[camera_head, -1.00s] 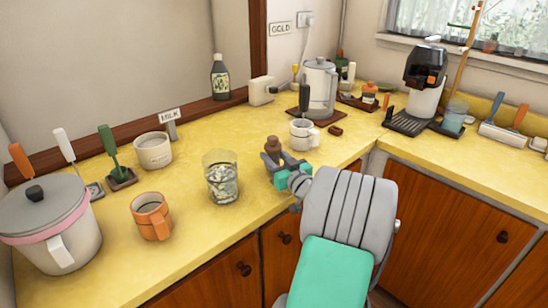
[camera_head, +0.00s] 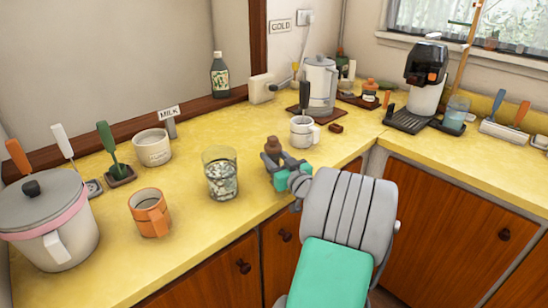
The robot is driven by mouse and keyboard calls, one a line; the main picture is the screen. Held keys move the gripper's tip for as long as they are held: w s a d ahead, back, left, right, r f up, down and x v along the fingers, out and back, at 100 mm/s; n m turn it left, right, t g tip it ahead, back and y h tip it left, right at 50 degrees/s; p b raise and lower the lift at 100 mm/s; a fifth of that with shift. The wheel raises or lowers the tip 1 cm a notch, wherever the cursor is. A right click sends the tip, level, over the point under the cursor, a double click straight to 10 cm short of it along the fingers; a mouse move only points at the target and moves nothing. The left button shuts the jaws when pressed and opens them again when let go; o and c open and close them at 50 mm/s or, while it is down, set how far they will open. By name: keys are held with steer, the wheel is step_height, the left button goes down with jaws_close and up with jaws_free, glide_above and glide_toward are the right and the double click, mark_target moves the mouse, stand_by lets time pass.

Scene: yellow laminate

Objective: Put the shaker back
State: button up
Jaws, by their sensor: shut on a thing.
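The shaker (camera_head: 272,144) shows as a small brown top between the jaws of my gripper (camera_head: 272,159). My gripper is shut on it, over the front part of the yellow counter, between the glass and the white mug. The shaker's lower part is hidden by the jaws. I cannot tell whether its base touches the counter.
A glass (camera_head: 221,174) stands left of my gripper, and a white mug (camera_head: 304,131) stands behind right. An orange mug (camera_head: 150,213), a cream pot (camera_head: 152,148) and a lidded pot (camera_head: 52,222) are further left. A kettle (camera_head: 320,86) stands behind. Counter (camera_head: 243,128) behind my gripper is clear.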

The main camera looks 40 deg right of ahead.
steer(key=o, duration=0.3)
steer(key=shift+o, duration=0.3)
steer(key=o, duration=0.5)
steer(key=shift+c, duration=0.4)
steer(key=shift+s, duration=0.15)
steer(key=shift+s+a+r+b, duration=0.25)
steer(key=shift+s+r+b, duration=0.1)
steer(key=shift+s, duration=0.75)
steer(key=shift+s+a+r+b, duration=0.25)
steer(key=shift+s+r+b, duration=0.05)
steer(key=shift+s, duration=0.8)
steer(key=shift+s+a+r+b, duration=0.25)
steer(key=shift+s+r+b, duration=0.1)
steer(key=shift+s, duration=0.75)
